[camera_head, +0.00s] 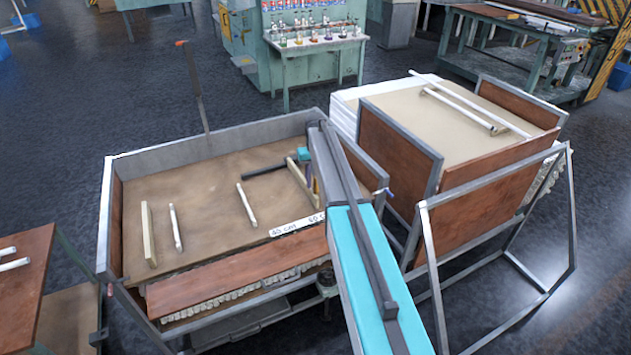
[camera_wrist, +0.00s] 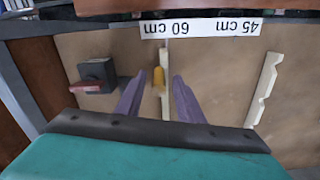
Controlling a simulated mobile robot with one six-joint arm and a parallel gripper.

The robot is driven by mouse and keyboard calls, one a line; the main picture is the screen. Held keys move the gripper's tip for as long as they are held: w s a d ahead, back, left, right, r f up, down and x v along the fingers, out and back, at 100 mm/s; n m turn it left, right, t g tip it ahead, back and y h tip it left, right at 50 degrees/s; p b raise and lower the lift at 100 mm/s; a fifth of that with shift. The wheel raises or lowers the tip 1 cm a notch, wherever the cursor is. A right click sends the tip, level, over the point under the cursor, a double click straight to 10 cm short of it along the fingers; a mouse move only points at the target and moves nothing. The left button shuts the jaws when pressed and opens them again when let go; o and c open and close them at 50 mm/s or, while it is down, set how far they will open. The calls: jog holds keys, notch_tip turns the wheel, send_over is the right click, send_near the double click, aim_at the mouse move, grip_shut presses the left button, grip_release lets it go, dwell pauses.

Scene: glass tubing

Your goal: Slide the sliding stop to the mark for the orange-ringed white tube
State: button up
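The sliding stop, a pale upright bar (camera_wrist: 166,45) with a yellow knob (camera_wrist: 158,77), is in the wrist view below the "60 cm" label (camera_wrist: 170,28). The stop also shows in the head view (camera_head: 301,183). My gripper (camera_wrist: 159,79) is open, its two purple fingers on either side of the knob with gaps visible; it seems not to grip it. The "45 cm" label (camera_wrist: 238,27) is to the right in the wrist view. Long white tubes (camera_head: 465,104) lie on the right bench in the head view; I cannot make out an orange ring.
A grey block with a red handle (camera_wrist: 97,76) is left of my gripper in the wrist view. A pale notched rest (camera_wrist: 262,90) is to the right. The left bench (camera_head: 205,185) has raised side walls. Brown panels (camera_head: 400,150) edge the right bench.

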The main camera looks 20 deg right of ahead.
notch_tip(320, 180, up, 14)
jog(key=b, duration=0.3)
jog(key=shift+f+b, duration=0.15)
jog(key=shift+b, duration=0.2)
dwell(0.7)
